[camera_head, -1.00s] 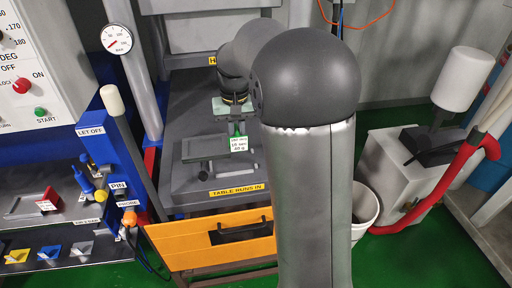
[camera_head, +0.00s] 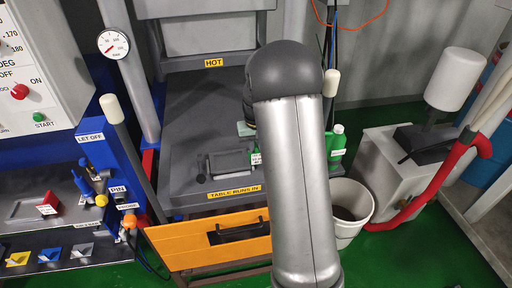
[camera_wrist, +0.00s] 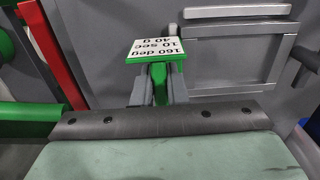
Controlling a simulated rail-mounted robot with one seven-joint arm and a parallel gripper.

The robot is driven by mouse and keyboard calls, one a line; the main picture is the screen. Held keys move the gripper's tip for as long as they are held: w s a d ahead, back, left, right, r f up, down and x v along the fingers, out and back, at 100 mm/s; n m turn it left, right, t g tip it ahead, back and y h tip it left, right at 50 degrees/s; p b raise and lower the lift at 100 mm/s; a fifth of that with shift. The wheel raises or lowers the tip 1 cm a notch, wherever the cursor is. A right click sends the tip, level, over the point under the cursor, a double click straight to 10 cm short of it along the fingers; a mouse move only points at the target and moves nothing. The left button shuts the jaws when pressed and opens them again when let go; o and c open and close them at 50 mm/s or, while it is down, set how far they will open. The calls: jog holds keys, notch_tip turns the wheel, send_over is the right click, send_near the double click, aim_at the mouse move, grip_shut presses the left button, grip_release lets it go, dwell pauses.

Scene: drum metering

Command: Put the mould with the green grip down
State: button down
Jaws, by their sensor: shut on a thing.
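My gripper (camera_wrist: 158,88) is shut on the green grip (camera_wrist: 158,72), just below a white tag reading 160 deg, 10 sec, 40 g. The grey mould (camera_head: 228,163) shows as a flat rectangular slab over the dark press table (camera_head: 180,125), left of the grip. Its framed outline (camera_wrist: 240,28) is beside the fingers in the wrist view. I cannot tell if it touches the table. In the head view my arm hides the gripper and most of the grip; part of the tag shows.
A red-gripped piece (camera_head: 47,203) is on the left shelf. Green bottles (camera_head: 337,142) and a white-topped lever (camera_head: 331,84) stand right of the table. A white bucket (camera_head: 347,208) is below.

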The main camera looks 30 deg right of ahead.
jog(key=c, duration=1.5)
grip_release()
jog(key=shift+o, duration=0.2)
notch_tip(320, 180, up, 12)
jog(key=b, duration=0.1)
jog(key=s+a+f+n, duration=0.1)
jog(key=s+a, duration=0.4)
jog(key=s, duration=0.4)
jog(key=s+a+f+n, duration=0.1)
jog(key=s+a, duration=0.4)
jog(key=s, duration=0.5)
jog(key=s+a+f+n, duration=0.1)
jog(key=s+a+f, duration=0.1)
jog(key=s+a, duration=0.3)
jog(key=s, duration=0.4)
jog(key=shift+s+a+f+t, duration=0.25)
jog(key=shift+a+t, duration=0.05)
jog(key=shift+a, duration=0.1)
